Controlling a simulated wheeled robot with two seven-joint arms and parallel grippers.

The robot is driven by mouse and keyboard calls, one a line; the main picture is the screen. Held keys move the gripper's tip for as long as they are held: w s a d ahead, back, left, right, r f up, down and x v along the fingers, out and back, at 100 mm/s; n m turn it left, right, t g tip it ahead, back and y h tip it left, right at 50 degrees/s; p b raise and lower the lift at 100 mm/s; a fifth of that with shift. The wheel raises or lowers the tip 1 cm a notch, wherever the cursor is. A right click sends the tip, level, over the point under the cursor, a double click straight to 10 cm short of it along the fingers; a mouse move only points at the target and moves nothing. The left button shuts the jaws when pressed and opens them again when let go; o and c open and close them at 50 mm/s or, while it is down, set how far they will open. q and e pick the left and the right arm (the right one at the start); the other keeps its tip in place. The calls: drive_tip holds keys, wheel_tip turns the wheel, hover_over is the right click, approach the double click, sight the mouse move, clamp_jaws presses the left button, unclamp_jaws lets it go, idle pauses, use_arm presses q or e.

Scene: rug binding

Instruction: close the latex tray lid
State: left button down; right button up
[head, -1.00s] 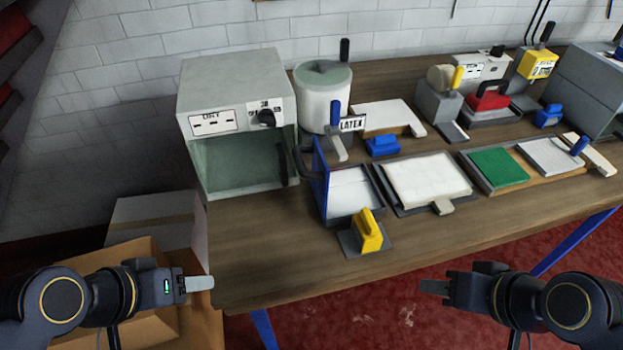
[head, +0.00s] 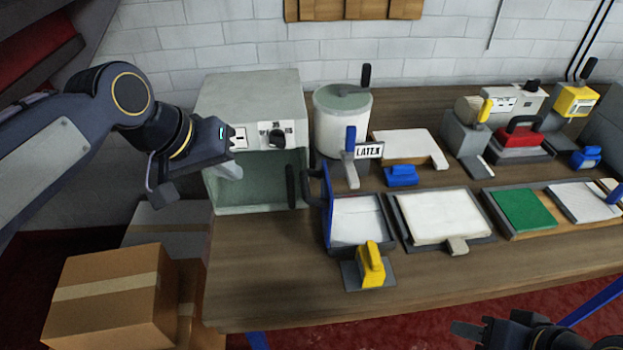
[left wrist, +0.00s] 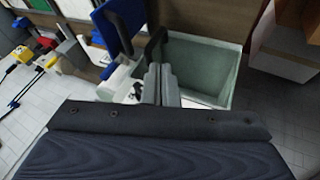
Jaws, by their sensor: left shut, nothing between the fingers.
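The latex tray (head: 358,238) sits on the bench to the right of the grey cabinet, with a pale sheet inside. Its blue lid (head: 328,203) stands open, upright along the tray's left side. A blue panel that looks like this lid (left wrist: 119,25) shows at the top of the left wrist view. My left gripper (head: 234,171) is shut and empty in front of the cabinet's left side, well left of the lid; its fingers (left wrist: 161,80) are together in the wrist view. My right gripper (head: 466,329) is low at the bottom edge; its jaw opening is unclear.
The latex pot (head: 338,120) is behind the tray. A yellow-handled block (head: 371,262) sits at the tray's front. The front left bench (head: 270,270) is clear.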

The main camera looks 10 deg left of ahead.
use_arm(q)
drive_tip(key=w+d+f+p, duration=0.1)
drive_tip(key=w+d+f, duration=0.6)
drive_tip(key=f, duration=0.1)
drive_tip(key=shift+d, duration=0.4)
drive_tip(key=shift+r, duration=0.1)
